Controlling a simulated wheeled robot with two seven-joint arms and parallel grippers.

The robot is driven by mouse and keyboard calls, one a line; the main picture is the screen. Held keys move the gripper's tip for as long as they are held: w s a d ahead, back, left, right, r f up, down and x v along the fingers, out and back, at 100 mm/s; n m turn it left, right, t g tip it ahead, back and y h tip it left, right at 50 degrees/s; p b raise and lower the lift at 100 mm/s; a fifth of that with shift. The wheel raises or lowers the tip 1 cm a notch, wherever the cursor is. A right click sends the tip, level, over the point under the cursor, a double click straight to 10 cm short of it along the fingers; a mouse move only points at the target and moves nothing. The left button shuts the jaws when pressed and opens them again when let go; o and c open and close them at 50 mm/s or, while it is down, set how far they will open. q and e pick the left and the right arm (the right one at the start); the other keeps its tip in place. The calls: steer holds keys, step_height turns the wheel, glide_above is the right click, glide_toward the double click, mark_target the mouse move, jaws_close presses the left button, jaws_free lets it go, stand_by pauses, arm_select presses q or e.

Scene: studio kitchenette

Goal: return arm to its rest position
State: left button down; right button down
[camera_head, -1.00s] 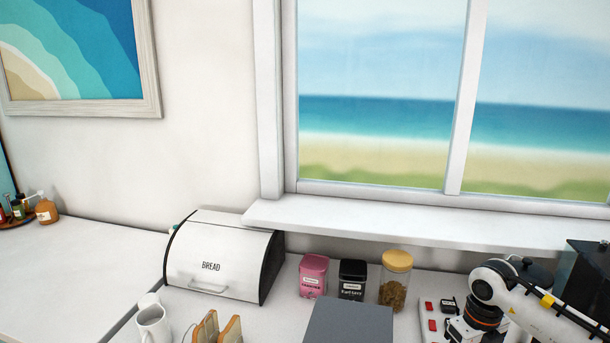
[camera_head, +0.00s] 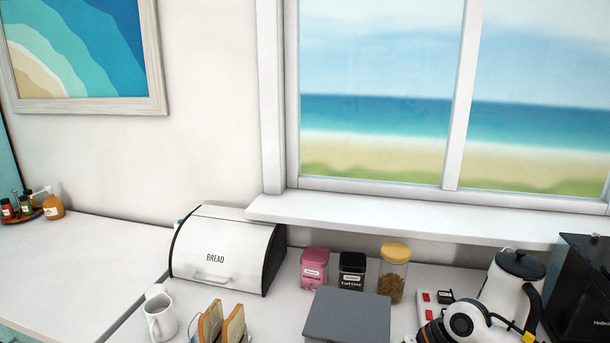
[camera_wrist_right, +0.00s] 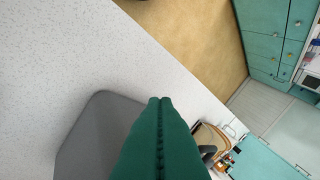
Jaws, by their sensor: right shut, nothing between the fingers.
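My right arm (camera_head: 465,322) shows at the bottom right of the head view, in front of the white kettle. Its gripper is below the frame there. In the right wrist view my right gripper (camera_wrist_right: 160,105) has its green fingers pressed together, with nothing between them. The fingers are over the speckled counter (camera_wrist_right: 60,50), beside a grey flat-topped object (camera_wrist_right: 92,135). My left gripper is in neither view.
The kettle (camera_head: 508,285) and a black appliance (camera_head: 580,290) stand at the right. The grey object (camera_head: 347,318), jars (camera_head: 394,275), bread box (camera_head: 225,250), toast rack (camera_head: 222,325) and white mug (camera_head: 160,315) line the counter. Open floor (camera_wrist_right: 200,45) lies beyond the counter edge.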

steer(key=s+a+r+m+t+y, duration=0.2)
steer(key=a+r+m+t+y, duration=0.4)
steer(key=a+r+y, duration=0.6)
steer(key=w+d+f+m+t+h, duration=0.1)
steer(key=d+m+t+h, duration=0.5)
steer(key=m, duration=0.5)
steer(key=d+m+t+h, duration=0.4)
steer(key=m+t+h, duration=0.2)
steer(key=m+h, duration=0.3)
steer(key=s+d+f+m+g+h, duration=0.4)
steer(key=d+f+m+h, duration=0.15)
steer(key=f+m, duration=0.3)
steer(key=s+d+f+m+g+y, duration=0.1)
steer(key=s+f+m+g, duration=0.1)
steer(key=s+f+g, duration=0.6)
steer(key=s+f+m+g+y, duration=0.15)
steer(key=s+f+g, duration=0.25)
steer(key=s, duration=0.8)
step_height(320, 180, down, 29)
steer(key=s+g+b, duration=0.1)
steer(key=s, duration=0.1)
steer(key=s+d+f+g+h+b, duration=0.1)
steer(key=s+d+f, duration=0.2)
steer(key=s+f, duration=1.3)
